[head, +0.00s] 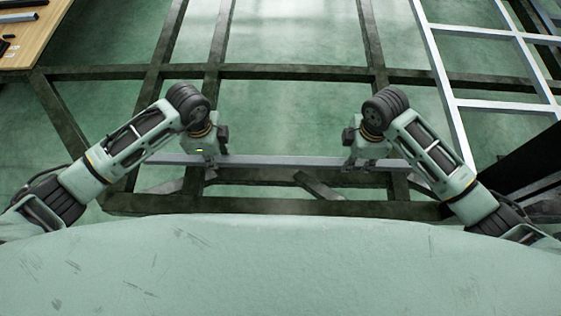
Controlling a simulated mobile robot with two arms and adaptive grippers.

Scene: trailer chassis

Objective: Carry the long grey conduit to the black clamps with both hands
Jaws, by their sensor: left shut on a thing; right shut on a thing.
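The long grey conduit (285,162) runs level from left to right across the middle of the head view, in front of my body. My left gripper (211,165) is shut on it left of its middle. My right gripper (361,166) is shut on it near its right part. The conduit's left end sticks out past my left gripper, and its right end shows beyond my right gripper. I cannot make out the black clamps for certain. The fingertips are small and partly hidden by the wrists.
Dark chassis beams (285,72) cross the green floor below and beyond the conduit. A light grey frame (452,85) stands at the upper right. A wooden table (35,42) with small dark parts is at the upper left. A dark upright panel (520,160) is at the right.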

